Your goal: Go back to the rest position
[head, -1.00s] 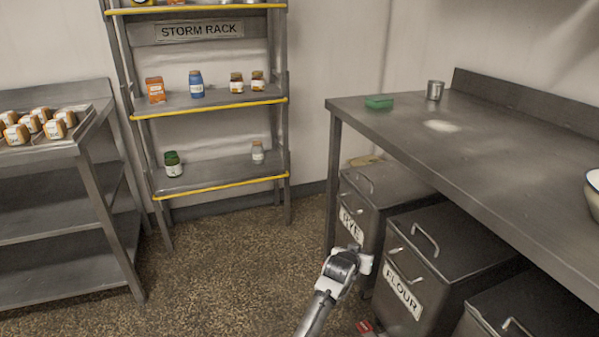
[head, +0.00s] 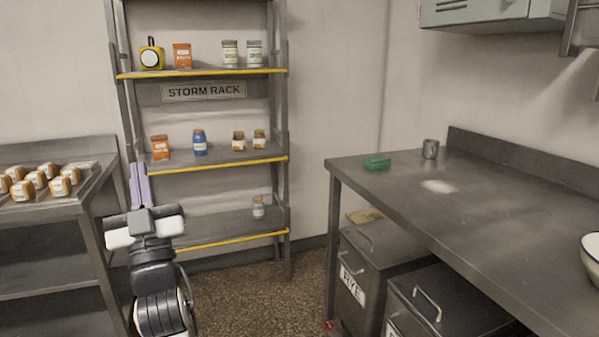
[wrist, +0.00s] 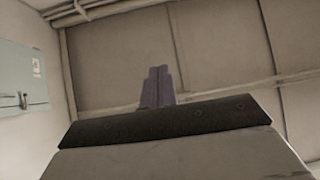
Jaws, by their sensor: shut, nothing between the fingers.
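My gripper (head: 139,186) is raised and points upward in the head view, in front of the left side of the storm rack (head: 204,91). Its purple fingers are together with nothing between them. In the wrist view the shut fingers (wrist: 157,88) point at the ceiling and upper wall. My gripper and arm cover the left part of the rack's lowest visible shelf.
A left-hand table carries a tray of loaves (head: 40,178). Open floor (head: 262,298) lies between.

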